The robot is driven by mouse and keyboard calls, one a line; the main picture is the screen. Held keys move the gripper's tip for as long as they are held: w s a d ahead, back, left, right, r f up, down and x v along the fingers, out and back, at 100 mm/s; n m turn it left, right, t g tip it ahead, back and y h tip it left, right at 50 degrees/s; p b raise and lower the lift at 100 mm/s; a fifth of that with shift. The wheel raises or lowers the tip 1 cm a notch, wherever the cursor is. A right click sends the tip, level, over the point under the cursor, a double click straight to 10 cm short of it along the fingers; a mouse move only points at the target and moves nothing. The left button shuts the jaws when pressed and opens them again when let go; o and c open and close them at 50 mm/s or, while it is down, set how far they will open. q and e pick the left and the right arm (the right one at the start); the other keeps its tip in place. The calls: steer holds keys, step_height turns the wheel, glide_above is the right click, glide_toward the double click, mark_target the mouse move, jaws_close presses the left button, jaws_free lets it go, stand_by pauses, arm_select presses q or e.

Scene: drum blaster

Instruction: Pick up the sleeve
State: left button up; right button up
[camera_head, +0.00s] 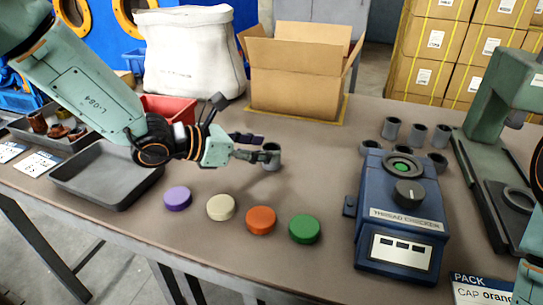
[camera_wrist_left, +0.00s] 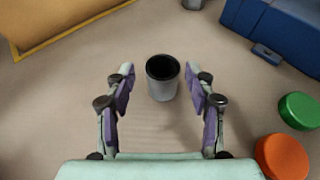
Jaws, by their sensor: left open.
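A grey hollow sleeve (camera_head: 272,157) stands upright on the table, apart from the other grey sleeves. My left gripper (camera_head: 257,147) is open and low over the table, its fingertips right at this sleeve from the left. In the left wrist view the sleeve (camera_wrist_left: 163,88) shows its dark open top, centred between the two spread fingers (camera_wrist_left: 160,82), with a gap on each side. It is not gripped. My right gripper is not in view.
Several grey sleeves (camera_head: 416,134) stand behind the blue thread checker (camera_head: 402,222). Purple, cream, orange (camera_head: 261,220) and green caps lie in front. An open carton (camera_head: 295,85) and white sack (camera_head: 192,60) stand behind. A grey tray (camera_head: 105,177) is left, a green press (camera_head: 497,110) right.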

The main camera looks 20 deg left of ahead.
mark_target(277, 148)
arm_select(q)
steer(key=shift+w+d+f, duration=0.3)
steer(key=shift+w+d, duration=0.1)
steer(key=shift+d, duration=0.05)
steer(key=shift+w+d+f+b, duration=0.2)
steer(key=shift+d+b, duration=0.15)
steer(key=shift+b, duration=0.1)
steer(key=b+x, duration=0.1)
steer(key=x, duration=0.3)
steer(key=shift+w+d+b, duration=0.1)
steer(key=shift+w+b, duration=0.05)
steer(key=shift+b, duration=0.15)
steer(key=shift+r, duration=0.1)
steer(key=c, duration=0.3)
jaws_close()
